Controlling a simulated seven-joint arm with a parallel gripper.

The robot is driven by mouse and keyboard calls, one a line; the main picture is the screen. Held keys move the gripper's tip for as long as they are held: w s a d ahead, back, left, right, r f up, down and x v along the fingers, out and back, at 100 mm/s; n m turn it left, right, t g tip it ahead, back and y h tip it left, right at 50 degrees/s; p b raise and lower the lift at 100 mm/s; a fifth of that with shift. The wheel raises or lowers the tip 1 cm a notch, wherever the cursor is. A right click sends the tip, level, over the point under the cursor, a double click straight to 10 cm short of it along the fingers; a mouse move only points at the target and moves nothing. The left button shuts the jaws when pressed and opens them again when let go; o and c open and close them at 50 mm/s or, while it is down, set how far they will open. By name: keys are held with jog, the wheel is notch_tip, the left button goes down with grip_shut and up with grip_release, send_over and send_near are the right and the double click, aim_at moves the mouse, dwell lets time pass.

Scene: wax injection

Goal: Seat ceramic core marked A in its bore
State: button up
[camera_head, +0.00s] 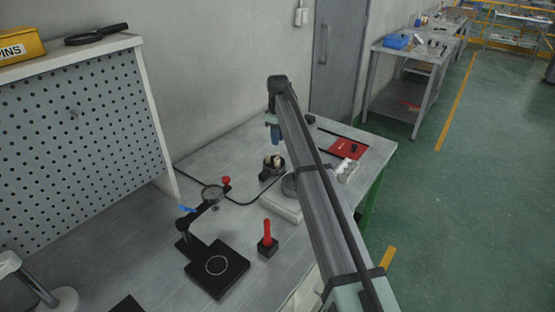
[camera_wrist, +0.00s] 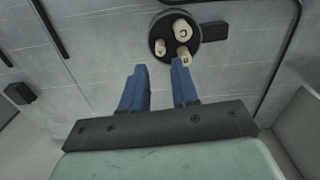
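A round dark holder (camera_wrist: 153,32) at the top of the wrist view carries three pale, upright ceramic cores. One core (camera_wrist: 182,32) is at its right, one (camera_wrist: 160,47) at its left, and one (camera_wrist: 184,59) at the near edge beside my right fingertip. Dark marks show on their tops, but I cannot tell which is A. My gripper (camera_wrist: 159,66) has two blue fingers apart, with nothing between them. In the head view my gripper (camera_head: 274,134) points down above the holder (camera_head: 266,174). I cannot make out the bore.
A white base (camera_head: 278,207) is partly hidden by my arm. A red mat (camera_head: 346,148) lies at the right. A cable crosses the bench.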

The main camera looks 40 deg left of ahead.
aim_at(278, 153)
jog(key=shift+f, duration=3.75)
jog(key=shift+c, duration=0.2)
jog(key=shift+a, duration=0.1)
grip_shut()
